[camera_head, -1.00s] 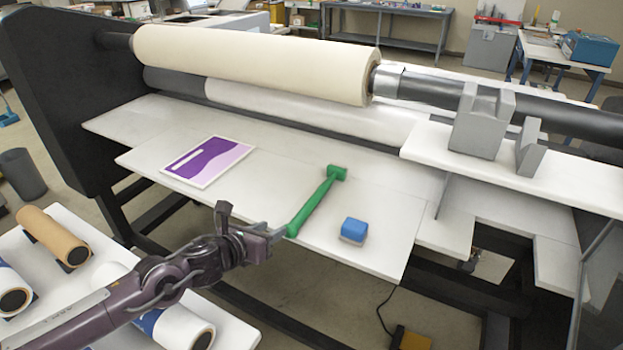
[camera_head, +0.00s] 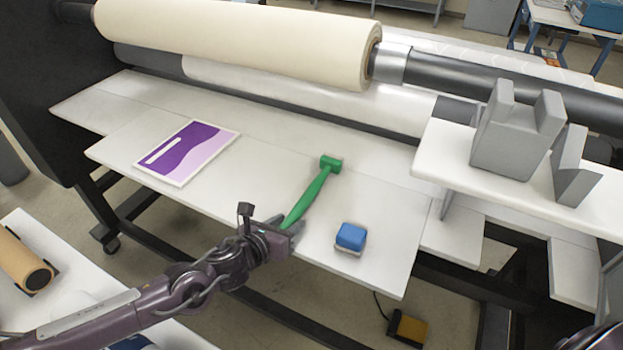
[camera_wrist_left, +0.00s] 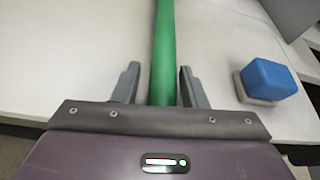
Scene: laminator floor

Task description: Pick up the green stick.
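The green stick (camera_head: 309,194) lies on the white table of the machine, its wider block-like head at the far end and its handle pointing toward the front edge. My left gripper (camera_head: 292,228) is at the near end of the handle. In the left wrist view the green stick (camera_wrist_left: 163,50) runs between the two grey fingers of my left gripper (camera_wrist_left: 161,85), which are open with a gap on each side. The handle's near end is hidden behind the gripper body. My right gripper is not in view; only a dark bit of what may be my right arm shows at the lower right corner.
A blue block with a pale base (camera_head: 350,237) sits right of the stick; it also shows in the wrist view (camera_wrist_left: 269,79). A purple and white print (camera_head: 187,152) lies to the left. A large cream roll (camera_head: 240,42) spans the back. Grey brackets (camera_head: 515,135) stand at right.

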